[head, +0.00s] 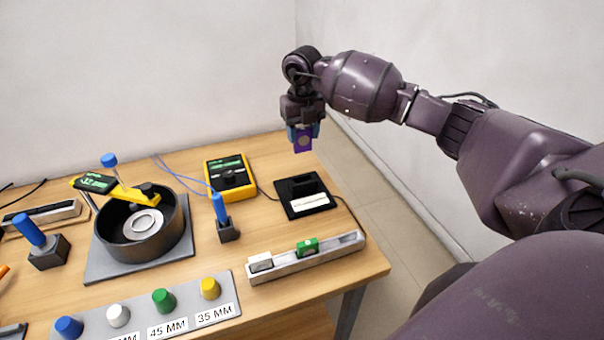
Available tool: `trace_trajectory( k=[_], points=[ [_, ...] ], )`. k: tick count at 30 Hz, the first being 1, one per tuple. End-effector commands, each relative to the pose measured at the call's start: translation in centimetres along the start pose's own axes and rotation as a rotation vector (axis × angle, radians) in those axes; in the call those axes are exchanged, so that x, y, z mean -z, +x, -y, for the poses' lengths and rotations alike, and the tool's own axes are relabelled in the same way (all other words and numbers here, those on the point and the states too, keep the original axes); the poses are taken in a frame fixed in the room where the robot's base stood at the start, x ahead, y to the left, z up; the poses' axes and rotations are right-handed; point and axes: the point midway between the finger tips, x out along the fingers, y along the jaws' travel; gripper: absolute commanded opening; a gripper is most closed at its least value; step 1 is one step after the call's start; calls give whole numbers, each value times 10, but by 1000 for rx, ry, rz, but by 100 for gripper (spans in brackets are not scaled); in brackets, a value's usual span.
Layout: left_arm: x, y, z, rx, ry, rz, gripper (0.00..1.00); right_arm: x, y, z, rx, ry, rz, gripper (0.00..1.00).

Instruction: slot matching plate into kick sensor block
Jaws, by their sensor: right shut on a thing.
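My right gripper (303,131) points down and is shut on a purple plate (303,145) with a pale round mark on its face. It holds the plate in the air, above and beyond the table's right back part. A black block (294,186) with a white label sits on the table below it, apart from the plate. It looks like the kick sensor block, but its label is too small to read. Any slot in it cannot be made out. My left gripper is not in view.
A grey rail (335,252) with a white block and a green block lies in front. A yellow meter (230,176), a blue-handled tool in a stand (228,232) and a black round pan (160,240) stand left. A strip of coloured knobs (240,301) is at the front edge.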

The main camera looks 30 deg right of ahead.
Motion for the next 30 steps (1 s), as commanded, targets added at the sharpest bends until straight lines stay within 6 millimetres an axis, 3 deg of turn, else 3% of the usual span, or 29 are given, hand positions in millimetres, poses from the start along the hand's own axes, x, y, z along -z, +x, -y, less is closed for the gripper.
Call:
trace_trajectory(
  k=[6, 10, 20, 27, 30],
  points=[
    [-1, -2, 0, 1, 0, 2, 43, 1, 49, 0, 0, 1, -4, 25],
    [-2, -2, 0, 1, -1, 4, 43, 1, 71, 0, 0, 1, -2, 25],
    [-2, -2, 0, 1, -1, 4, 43, 0, 94, 0, 0, 0, 0, 25],
    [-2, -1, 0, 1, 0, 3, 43, 0, 125, 0, 0, 1, -1, 25],
    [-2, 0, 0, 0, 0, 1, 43, 0, 130, 0, 0, 0, 0, 25]
  ],
)
